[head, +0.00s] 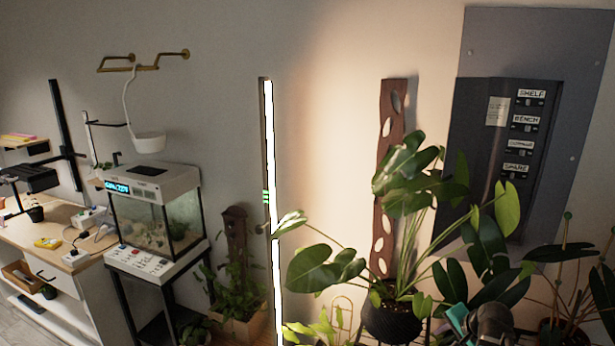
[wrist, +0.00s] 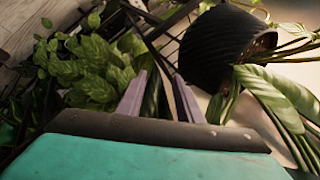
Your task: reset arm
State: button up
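In the wrist view my gripper (wrist: 159,78) shows two purple-grey fingers standing apart, with a gap between them. Dark green leaf and thin dark bars show through the gap, and I see nothing clasped. The gripper's teal and dark body fills the bottom of that view. In the head view a teal and dark part of my arm (head: 480,325) shows at the bottom edge, right of the black plant pot (head: 392,318). The fingers cannot be made out there.
Large-leaved plants (head: 408,175) crowd around my arm. The ribbed black pot (wrist: 222,48) and bushy foliage (wrist: 85,70) are close in the wrist view. A lit vertical light bar (head: 269,200), an aquarium (head: 155,215) and a workbench (head: 60,225) stand left. A switch panel (head: 525,120) is behind.

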jog(key=s+a+f+n+g+b, duration=0.1)
jog(key=s+a+f+n+g, duration=0.1)
jog(key=s+a+f, duration=0.45)
jog(key=s+a+f+n+g+y, duration=0.1)
jog(key=s+a+f+n+g, duration=0.15)
jog(key=f, duration=0.75)
jog(key=s+a+f+n+g+b, duration=0.1)
jog(key=s+a+f+n+g, duration=0.15)
jog(key=a+f, duration=0.45)
jog(key=s+a+f+n+g+h, duration=0.1)
jog(key=s+a+f+n+g, duration=0.1)
jog(key=s+f, duration=0.6)
jog(key=s+a+f+n+g+b, duration=0.1)
jog(key=s+a+f+n+g, duration=0.2)
jog(key=s+f, duration=0.6)
jog(key=s+a, duration=0.1)
jog(key=s, duration=0.5)
jog(key=shift+s+a+n+h+b, duration=0.2)
jog(key=shift+a+n+h+b, duration=0.1)
jog(key=shift+a+n+h, duration=0.1)
jog(key=shift+s, duration=0.1)
